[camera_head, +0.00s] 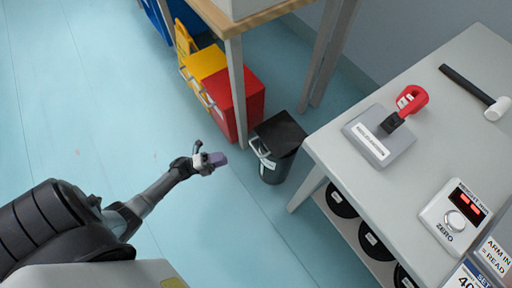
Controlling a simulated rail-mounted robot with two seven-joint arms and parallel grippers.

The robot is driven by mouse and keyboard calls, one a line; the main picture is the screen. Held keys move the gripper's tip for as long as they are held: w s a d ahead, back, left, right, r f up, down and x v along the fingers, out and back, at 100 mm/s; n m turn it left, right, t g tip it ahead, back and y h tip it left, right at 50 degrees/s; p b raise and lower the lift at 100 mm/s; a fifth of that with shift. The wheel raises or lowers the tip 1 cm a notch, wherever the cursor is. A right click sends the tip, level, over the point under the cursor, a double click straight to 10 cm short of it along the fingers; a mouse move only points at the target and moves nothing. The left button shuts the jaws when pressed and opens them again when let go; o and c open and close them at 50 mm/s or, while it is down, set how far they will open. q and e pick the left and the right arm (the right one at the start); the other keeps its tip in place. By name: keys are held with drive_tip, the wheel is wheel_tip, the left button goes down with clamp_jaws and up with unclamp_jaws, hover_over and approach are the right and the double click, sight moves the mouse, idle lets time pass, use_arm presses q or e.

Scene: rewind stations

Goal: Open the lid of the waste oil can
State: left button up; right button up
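A dark grey can (272,168) with a black lid (280,132) stands on the floor by the white table's leg; its lid looks closed. It has a pale handle and a white label too small to read, so I cannot confirm that it is the waste oil can. My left gripper (209,161) is left of this can, apart from it, over open floor. A small purple part shows at its tip; I cannot tell whether the fingers are open or shut. My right gripper is out of view.
A red bin (233,98) and a yellow bin (205,66) stand under the wooden table (233,22). The blue floor at left is clear.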

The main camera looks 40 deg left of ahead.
sight(255, 149)
use_arm(q)
drive_tip(key=shift+m, duration=0.3)
drive_tip(key=shift+b+x, duration=1.4)
drive_tip(key=shift+x, duration=5.6)
drive_tip(key=shift+s+d, duration=0.1)
drive_tip(key=shift+c, duration=0.5)
clamp_jaws()
